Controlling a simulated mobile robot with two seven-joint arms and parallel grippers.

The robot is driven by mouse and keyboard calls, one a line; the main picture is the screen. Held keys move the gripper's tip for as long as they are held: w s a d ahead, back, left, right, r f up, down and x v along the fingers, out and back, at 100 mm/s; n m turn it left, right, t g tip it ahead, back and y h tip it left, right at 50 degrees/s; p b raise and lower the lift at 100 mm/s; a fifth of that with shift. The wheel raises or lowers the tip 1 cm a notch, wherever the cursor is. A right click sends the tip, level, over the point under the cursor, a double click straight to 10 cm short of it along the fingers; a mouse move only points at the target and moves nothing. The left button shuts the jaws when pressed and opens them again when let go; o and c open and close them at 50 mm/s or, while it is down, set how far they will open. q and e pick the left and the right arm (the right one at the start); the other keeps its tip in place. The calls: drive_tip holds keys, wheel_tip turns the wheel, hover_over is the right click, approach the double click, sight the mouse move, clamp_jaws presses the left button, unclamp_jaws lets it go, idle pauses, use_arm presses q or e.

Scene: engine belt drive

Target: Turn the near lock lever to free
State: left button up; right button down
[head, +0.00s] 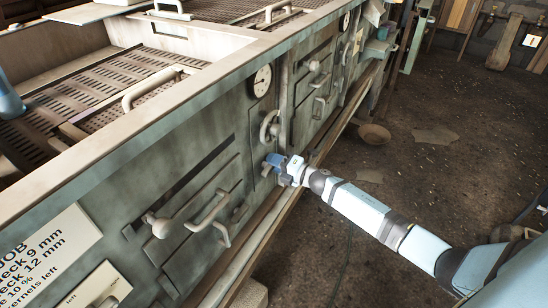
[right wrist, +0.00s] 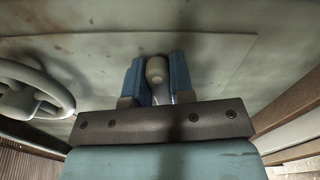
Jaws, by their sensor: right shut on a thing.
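My right gripper (head: 277,163) is at the front of the grey-green machine, just below a handwheel. In the right wrist view, its blue fingers (right wrist: 157,80) are shut on the pale, rounded end of the near lock lever (right wrist: 156,70), with one finger on each side. The rest of the lever is mostly hidden by the gripper, so its exact angle cannot be told. My left gripper is not in view.
The handwheel (head: 269,127) stands out close to my right gripper; it also shows in the right wrist view (right wrist: 36,88). A nearer door has a handle (head: 208,212). A round gauge (head: 262,80) sits above.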

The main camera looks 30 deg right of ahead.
drive_tip(key=shift+m+p, duration=0.3)
drive_tip(key=shift+m, duration=0.2)
drive_tip(key=shift+f+m, duration=0.1)
drive_tip(key=shift+m, duration=0.2)
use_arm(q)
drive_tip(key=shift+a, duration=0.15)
use_arm(e)
drive_tip(key=shift+a+f, duration=0.1)
drive_tip(key=c, duration=1)
unclamp_jaws()
